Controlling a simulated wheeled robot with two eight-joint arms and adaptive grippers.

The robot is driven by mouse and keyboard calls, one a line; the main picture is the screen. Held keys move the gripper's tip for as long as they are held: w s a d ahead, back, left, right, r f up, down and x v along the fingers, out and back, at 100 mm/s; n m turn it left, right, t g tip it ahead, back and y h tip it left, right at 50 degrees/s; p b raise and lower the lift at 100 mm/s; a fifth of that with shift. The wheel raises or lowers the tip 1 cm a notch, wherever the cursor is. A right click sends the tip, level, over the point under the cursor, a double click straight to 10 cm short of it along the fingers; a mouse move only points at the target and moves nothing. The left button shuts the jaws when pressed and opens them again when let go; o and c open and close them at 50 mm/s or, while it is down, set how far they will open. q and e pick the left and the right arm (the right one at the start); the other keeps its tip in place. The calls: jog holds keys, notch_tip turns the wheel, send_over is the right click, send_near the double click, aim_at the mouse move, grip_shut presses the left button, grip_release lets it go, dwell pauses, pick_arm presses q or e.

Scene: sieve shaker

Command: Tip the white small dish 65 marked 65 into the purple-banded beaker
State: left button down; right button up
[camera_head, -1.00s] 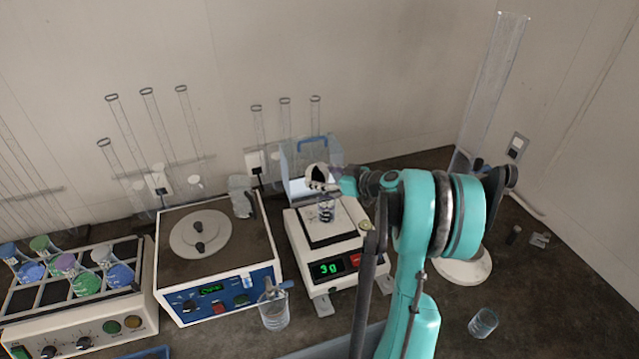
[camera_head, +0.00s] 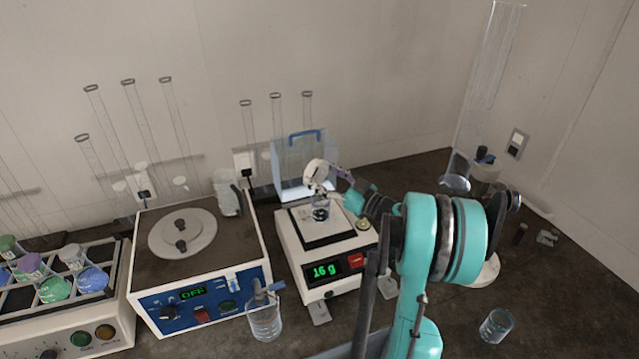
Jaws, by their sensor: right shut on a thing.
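The white small dish (camera_head: 314,173) is held on edge, steeply tilted, by my right gripper (camera_head: 327,182). The gripper is shut on it, just above a small clear beaker (camera_head: 320,211). That beaker stands upright on the dark pan of a white balance (camera_head: 325,285) and has something dark inside. Its band colour is too small to make out, and so is the mark on the dish. The balance display reads 16 g in green. The dish and gripper partly cover the beaker's top. My left gripper is not in view.
A blue-handled clear box (camera_head: 303,160) stands behind the balance. A hotplate-like unit (camera_head: 200,265) with a beaker (camera_head: 264,318) before it is to the left, beside a rack of capped flasks (camera_head: 55,288). A glass beaker (camera_head: 496,325) stands at right. The bench right of my arm is mostly clear.

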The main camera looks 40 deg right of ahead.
jog(key=shift+s+d+f+t+y+b, duration=0.1)
jog(key=shift+s+t+y+b, duration=0.15)
jog(key=shift+t+b, duration=0.6)
jog(key=shift+s+d+f+t+y+b, duration=0.1)
jog(key=shift+s+t+y+b, duration=0.2)
jog(key=shift+b, duration=0.9)
jog(key=shift+r, duration=0.1)
jog(key=g+p, duration=0.1)
jog(key=p, duration=0.1)
jog(key=w+r+g+p, duration=0.1)
jog(key=p, duration=0.1)
jog(key=g+h+p, duration=0.1)
jog(key=p, duration=0.1)
jog(key=shift+w+a+r+p, duration=0.25)
jog(key=shift+p, duration=0.05)
jog(key=shift+w+f+g+p, duration=0.1)
jog(key=shift+g+p, duration=0.25)
jog(key=shift+f, duration=0.1)
